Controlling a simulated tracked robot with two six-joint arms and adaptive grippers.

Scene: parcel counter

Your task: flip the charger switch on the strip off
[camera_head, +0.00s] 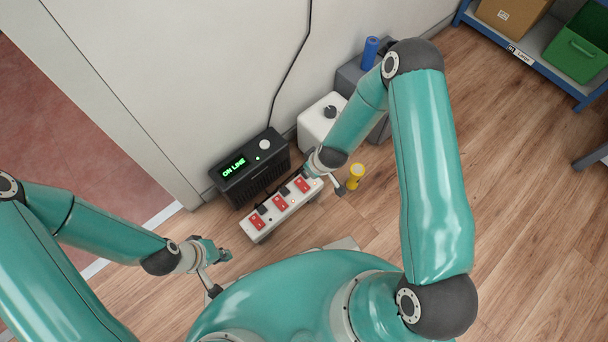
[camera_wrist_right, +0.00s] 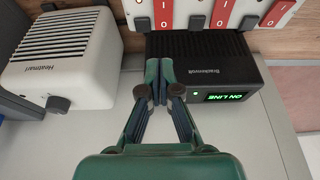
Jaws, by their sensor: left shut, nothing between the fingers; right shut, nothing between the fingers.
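The white power strip (camera_head: 265,236) lies on the floor in the head view, with a row of red rocker switches and dark plugs beside them. It also crosses the top of the right wrist view (camera_wrist_right: 190,8). I cannot read which switch is the charger's. My left gripper (camera_head: 222,254) is shut and empty, left of the strip.
A black box (camera_head: 240,182) with a green ON LINE display stands behind the strip. A white heater (camera_head: 312,122) with a knob and a grey box (camera_head: 350,75) stand right of it. A yellow object (camera_head: 356,171) is near my right wrist. Open wooden floor lies to the right.

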